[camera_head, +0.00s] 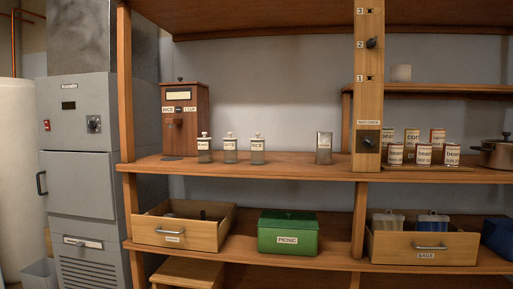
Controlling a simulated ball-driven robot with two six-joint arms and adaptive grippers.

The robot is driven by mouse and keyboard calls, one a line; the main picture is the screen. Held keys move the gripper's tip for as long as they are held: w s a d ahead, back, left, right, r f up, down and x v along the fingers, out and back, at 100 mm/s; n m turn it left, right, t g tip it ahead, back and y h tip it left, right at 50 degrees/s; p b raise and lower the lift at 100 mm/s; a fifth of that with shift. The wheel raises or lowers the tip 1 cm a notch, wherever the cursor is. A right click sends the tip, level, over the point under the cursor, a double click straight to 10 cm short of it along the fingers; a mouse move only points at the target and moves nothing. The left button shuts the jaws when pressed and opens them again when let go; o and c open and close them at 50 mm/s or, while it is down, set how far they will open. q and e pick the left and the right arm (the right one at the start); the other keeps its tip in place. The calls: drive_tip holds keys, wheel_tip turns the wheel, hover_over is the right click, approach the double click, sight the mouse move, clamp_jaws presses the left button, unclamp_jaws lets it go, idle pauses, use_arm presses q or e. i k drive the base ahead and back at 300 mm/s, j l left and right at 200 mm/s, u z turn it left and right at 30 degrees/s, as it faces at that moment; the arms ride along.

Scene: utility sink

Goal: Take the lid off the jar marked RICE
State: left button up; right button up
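The jar marked RICE (257,157) stands upright on the middle wooden shelf (300,171). Neither of my grippers shows in the head view.
A wooden dispenser box (185,118) stands left of the jars. A grey container (324,147) stands to the right, before a wooden post (368,95). Several cans (423,154) and a pot (495,153) are further right. Below are a green PICNIC box (288,232) and open drawers (180,233).

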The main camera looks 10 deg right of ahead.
sight(258, 134)
drive_tip(key=i+j, duration=0.1)
drive_tip(key=i, duration=0.3)
drive_tip(key=i+j, duration=0.15)
drive_tip(key=i, duration=0.25)
drive_tip(key=i+j, duration=0.1)
drive_tip(key=i, duration=0.35)
